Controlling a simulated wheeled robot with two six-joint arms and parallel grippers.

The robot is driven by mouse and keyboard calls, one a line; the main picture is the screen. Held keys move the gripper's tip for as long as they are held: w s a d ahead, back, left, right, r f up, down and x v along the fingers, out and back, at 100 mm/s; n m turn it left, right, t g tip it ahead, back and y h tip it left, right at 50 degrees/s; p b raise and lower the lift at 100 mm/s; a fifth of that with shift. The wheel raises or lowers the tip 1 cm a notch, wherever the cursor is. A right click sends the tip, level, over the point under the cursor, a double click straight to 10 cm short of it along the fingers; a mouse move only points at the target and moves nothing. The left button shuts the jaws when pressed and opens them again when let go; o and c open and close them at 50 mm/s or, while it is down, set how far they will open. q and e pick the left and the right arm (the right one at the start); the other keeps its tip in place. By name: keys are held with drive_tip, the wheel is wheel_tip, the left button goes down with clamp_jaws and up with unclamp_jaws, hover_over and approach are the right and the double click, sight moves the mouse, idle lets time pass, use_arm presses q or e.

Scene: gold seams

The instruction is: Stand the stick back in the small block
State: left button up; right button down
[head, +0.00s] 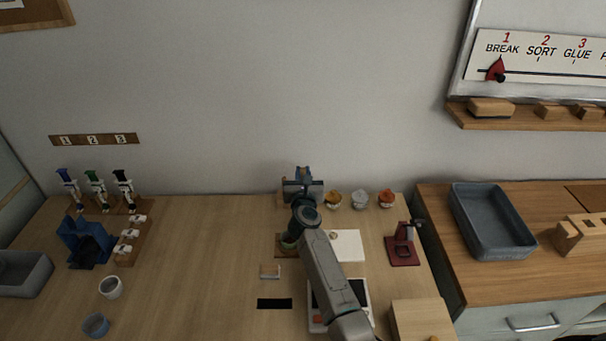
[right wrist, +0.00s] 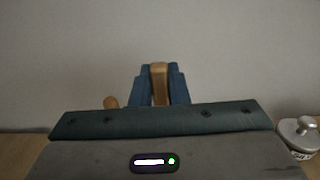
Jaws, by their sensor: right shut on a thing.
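My right gripper (head: 302,173) reaches over the back of the table, near the wall. It is shut on a light wooden piece (right wrist: 160,84), which looks like the stick and shows upright between the blue fingers in the right wrist view. Its lower part is hidden behind my gripper body. A small wooden block (head: 270,271) lies on the table, nearer than the gripper and to its left; I cannot tell whether it has a hole. My left gripper is not in view.
Three small lidded jars (head: 359,199) stand right of the gripper. A dark red stand (head: 402,249) is at the table's right. A wooden knob (right wrist: 110,102) shows left of the fingers. A blue holder (head: 86,240) and cups stand at the left; the left-centre table is clear.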

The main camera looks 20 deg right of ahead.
drive_tip(key=shift+f+b, duration=1)
drive_tip(key=shift+f, duration=0.1)
idle(0.6)
drive_tip(key=c, duration=1.3)
unclamp_jaws()
drive_tip(key=shift+p+v, duration=0.9)
drive_tip(key=shift+v, duration=1.65)
